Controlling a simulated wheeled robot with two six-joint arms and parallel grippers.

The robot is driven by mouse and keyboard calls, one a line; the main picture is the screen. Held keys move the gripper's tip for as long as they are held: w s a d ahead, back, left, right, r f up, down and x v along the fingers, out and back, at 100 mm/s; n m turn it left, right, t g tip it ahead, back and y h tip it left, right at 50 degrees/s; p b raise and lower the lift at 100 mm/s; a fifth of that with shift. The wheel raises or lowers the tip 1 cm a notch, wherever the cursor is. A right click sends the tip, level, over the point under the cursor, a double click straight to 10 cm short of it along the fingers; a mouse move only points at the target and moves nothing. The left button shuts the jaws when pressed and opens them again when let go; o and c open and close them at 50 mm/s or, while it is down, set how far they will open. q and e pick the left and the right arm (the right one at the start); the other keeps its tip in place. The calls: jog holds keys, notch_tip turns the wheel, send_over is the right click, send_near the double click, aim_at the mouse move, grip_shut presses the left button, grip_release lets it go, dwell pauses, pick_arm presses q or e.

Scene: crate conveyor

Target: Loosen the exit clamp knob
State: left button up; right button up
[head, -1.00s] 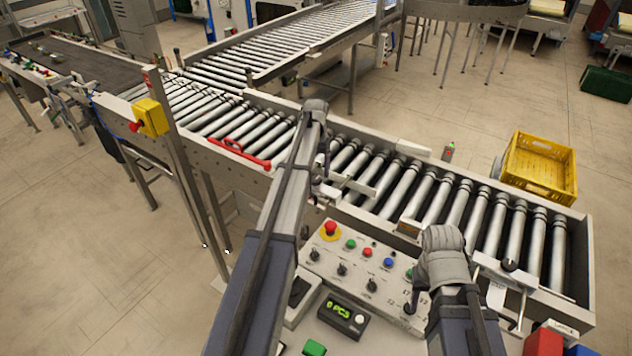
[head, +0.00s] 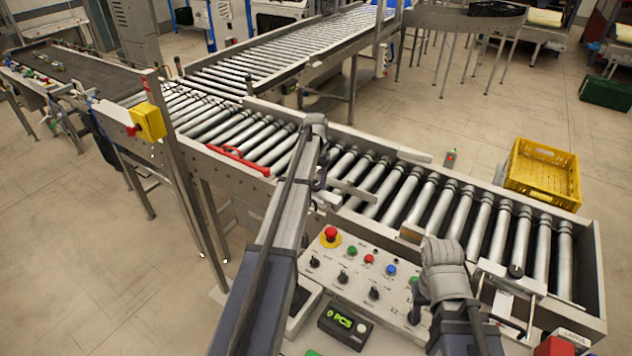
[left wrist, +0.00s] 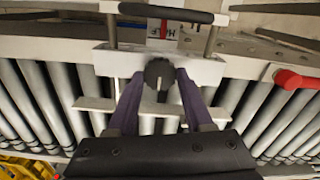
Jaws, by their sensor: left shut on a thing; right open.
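A dark round clamp knob (left wrist: 159,73) sits on a pale clamp plate (left wrist: 215,68) at the conveyor's side rail in the left wrist view. My left gripper (left wrist: 158,80) has its two purple fingers shut on this knob, one on each side. In the head view my left gripper (head: 322,188) is over the near rail, and the knob is hidden behind my arm. A pale clamp bar (head: 352,192) shows beside it over the rollers. My right gripper (head: 413,311) is open and empty over the control panel's right side.
The control panel (head: 335,265) with buttons and switches lies between my arms. A yellow crate (head: 512,178) is beyond the conveyor.

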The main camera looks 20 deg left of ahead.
pick_arm(q)
grip_shut()
jog(key=shift+n, duration=0.3)
jog(key=n, duration=0.3)
jog(key=shift+n, duration=0.4)
jog(key=n, duration=0.4)
jog(key=shift+n, duration=0.3)
jog(key=n, duration=0.4)
jog(key=shift+n, duration=2.4)
